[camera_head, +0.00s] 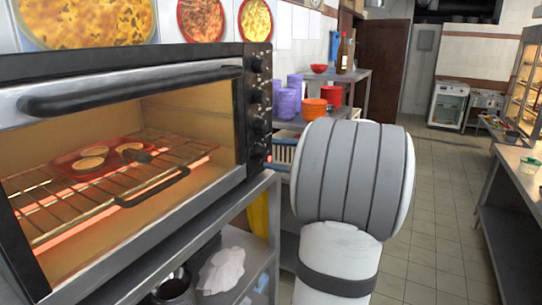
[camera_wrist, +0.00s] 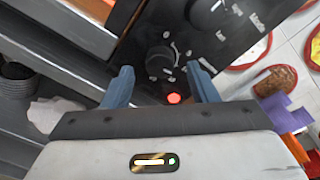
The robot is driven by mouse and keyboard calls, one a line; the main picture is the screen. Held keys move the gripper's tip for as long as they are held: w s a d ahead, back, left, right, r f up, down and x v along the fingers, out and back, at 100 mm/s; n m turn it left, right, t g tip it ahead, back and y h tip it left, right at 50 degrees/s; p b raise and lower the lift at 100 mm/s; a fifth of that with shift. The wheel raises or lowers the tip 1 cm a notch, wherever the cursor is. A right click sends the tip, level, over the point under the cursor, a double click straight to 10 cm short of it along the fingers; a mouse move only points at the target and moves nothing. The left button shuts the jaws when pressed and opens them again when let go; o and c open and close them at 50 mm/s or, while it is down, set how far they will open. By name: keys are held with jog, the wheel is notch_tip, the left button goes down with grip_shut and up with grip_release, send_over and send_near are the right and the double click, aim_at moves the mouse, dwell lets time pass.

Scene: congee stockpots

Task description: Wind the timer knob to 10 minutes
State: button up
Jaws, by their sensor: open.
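The oven's dark control panel (camera_head: 257,100) runs down its right side in the head view, with several black knobs in a column. In the wrist view a black round knob (camera_wrist: 160,58) appears between and slightly beyond my fingertips, with pale marks around it. A second knob (camera_wrist: 207,12) is farther up the panel. I cannot read the marks or tell which knob is the timer. My gripper (camera_wrist: 160,69) is open, its two blue-grey fingers apart with nothing held. I cannot tell whether they touch the knob. In the head view my arm hides the gripper.
A red light (camera_wrist: 174,98) glows on the panel below the knob. Purple and orange pots (camera_head: 314,108) stand on a shelf behind. The floor aisle (camera_head: 440,200) at right is clear.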

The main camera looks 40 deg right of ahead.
jog(key=v, duration=0.5)
jog(key=shift+s+d, duration=0.15)
jog(key=shift+s, duration=0.2)
